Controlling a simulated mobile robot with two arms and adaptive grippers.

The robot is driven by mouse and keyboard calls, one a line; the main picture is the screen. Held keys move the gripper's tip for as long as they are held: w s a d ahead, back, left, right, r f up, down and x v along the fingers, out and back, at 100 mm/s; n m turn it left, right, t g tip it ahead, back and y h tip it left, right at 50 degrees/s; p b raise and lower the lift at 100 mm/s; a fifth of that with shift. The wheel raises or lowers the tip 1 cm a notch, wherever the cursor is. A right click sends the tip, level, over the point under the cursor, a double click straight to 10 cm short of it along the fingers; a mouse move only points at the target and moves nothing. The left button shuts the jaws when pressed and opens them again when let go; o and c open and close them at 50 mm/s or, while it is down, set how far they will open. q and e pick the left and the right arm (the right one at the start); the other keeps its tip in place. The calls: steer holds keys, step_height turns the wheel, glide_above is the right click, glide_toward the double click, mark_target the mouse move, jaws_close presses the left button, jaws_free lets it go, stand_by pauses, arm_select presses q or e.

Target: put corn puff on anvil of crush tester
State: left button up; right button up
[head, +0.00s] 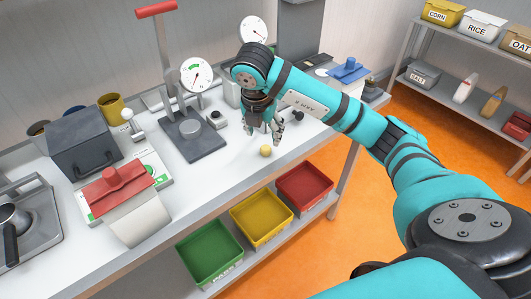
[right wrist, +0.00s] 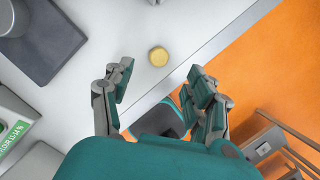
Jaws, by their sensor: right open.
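The corn puff (head: 265,151) is a small, round yellow piece lying on the white bench near its front edge. In the right wrist view the corn puff (right wrist: 158,56) lies beyond and between the spread fingers. My right gripper (head: 263,133) is open and empty, just above and behind the puff in the head view; its fingers (right wrist: 158,82) do not touch it. The crush tester (head: 182,143) stands to the left, with a dark base, a dial and a red handle. Its round grey anvil (head: 190,127) is bare. My left gripper is out of view.
A white device with a red top (head: 117,188) stands left of the tester, beside a dark box (head: 84,146). Green (head: 209,252), yellow (head: 262,217) and red (head: 304,188) bins sit on the shelf below. Bench between puff and tester is clear.

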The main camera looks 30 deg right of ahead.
mark_target(266, 149)
steer(key=shift+x, duration=0.95)
steer(key=shift+d+f+p, duration=0.1)
steer(key=shift+f+p, duration=0.25)
steer(key=shift+f, duration=0.2)
steer(key=p+x, duration=0.1)
steer(key=x, duration=0.3)
steer(key=shift+w+f, duration=0.1)
steer(key=shift+f, duration=0.05)
steer(key=shift+c, duration=0.3)
steer(key=c, duration=0.7)
